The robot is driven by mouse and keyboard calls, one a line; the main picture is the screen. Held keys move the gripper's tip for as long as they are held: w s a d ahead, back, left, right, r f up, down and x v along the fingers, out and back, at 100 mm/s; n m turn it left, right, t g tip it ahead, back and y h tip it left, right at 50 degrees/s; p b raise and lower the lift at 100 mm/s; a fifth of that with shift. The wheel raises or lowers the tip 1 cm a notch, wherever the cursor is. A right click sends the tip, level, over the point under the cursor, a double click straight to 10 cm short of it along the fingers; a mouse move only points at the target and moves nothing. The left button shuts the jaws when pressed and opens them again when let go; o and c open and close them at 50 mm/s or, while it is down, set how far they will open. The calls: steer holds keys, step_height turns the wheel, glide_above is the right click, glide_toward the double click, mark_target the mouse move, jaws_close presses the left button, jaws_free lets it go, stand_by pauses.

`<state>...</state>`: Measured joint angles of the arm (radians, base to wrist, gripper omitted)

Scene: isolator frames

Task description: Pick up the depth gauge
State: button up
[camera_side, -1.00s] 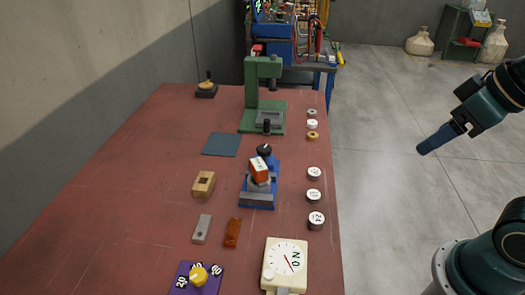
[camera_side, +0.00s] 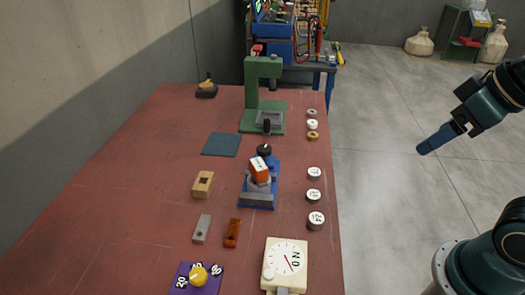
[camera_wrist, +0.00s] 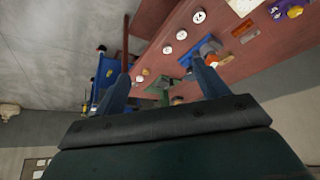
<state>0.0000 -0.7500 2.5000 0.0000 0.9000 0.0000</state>
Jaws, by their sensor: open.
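No thing in view is plainly marked as the depth gauge, and I cannot tell for sure which it is. A cream box with a round white dial and red needle (camera_side: 285,262) sits at the near right edge of the red bench (camera_side: 120,215). A small black base with a tan top (camera_side: 206,90) stands at the far left. My gripper (camera_side: 424,148) hangs over the floor right of the bench, apart from everything. In the wrist view my gripper's blue fingers (camera_wrist: 160,72) are spread, and nothing shows held between them.
A blue vise (camera_side: 258,196) holds an orange-white block (camera_side: 259,169). A green press (camera_side: 251,90) stands behind it. Several round weights line the right edge. A wooden block (camera_side: 203,184), grey bar (camera_side: 201,229), amber bar (camera_side: 232,233) and purple dial plate (camera_side: 184,282) lie nearer. Left bench is clear.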

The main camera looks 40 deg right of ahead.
steer(key=shift+w+r, duration=0.1)
steer(key=w, duration=0.1)
steer(key=m+g, duration=0.6)
steer(key=m, duration=1.5)
glide_above(257, 165)
step_height(257, 165, down, 5)
steer(key=shift+a+r, duration=0.1)
steer(key=shift+f, duration=4.35)
